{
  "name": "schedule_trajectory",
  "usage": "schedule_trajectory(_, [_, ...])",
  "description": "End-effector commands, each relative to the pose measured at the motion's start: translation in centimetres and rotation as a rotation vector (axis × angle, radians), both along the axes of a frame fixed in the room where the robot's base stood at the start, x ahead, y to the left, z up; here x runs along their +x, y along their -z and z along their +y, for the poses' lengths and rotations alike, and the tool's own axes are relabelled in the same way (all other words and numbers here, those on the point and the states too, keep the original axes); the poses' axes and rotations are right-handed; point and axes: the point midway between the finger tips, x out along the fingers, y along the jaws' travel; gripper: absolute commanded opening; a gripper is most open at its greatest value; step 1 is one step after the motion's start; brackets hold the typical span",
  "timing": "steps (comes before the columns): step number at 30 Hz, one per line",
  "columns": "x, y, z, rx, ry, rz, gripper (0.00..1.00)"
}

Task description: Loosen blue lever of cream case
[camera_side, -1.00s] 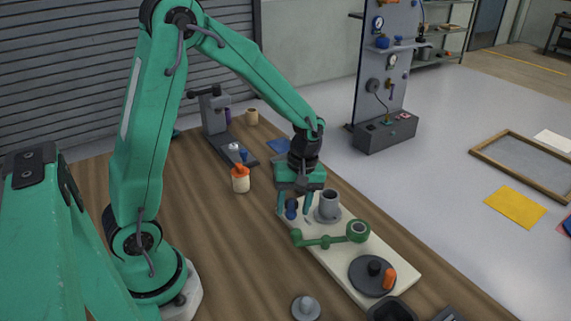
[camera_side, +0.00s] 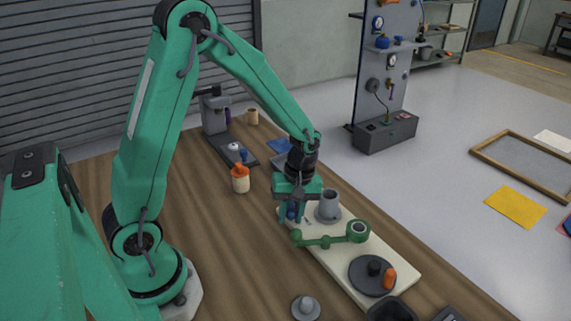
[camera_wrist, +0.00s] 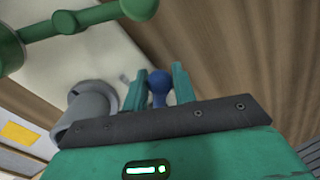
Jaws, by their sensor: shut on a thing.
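The cream case (camera_side: 342,265) is a flat cream plate lying on the wooden bench. The blue lever (camera_wrist: 159,85) stands at its far end, with a rounded top between my two fingers in the wrist view. My gripper (camera_side: 292,218) is over that end of the case, shut on the blue lever, which the fingers mostly hide in the side view. A grey hollow cylinder (camera_side: 328,207) stands on the case just right of the gripper. A green arm with a round end (camera_side: 325,241) crosses the middle of the case.
A dark disc (camera_side: 368,276) with an orange knob sits at the case's near end. An orange-capped bottle (camera_side: 240,180) and a grey stand (camera_side: 216,120) are farther back. A small grey knob (camera_side: 306,307) is at the front. The bench left of the case is mostly clear.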

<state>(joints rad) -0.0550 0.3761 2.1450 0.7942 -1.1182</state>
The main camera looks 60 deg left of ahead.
Motion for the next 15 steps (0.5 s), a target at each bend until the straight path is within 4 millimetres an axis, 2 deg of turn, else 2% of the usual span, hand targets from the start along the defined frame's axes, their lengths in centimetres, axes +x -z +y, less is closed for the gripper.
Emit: schedule_trajectory(15, [1.2, -0.1, -0.6, 0.031, -0.154, 0.011, 0.00])
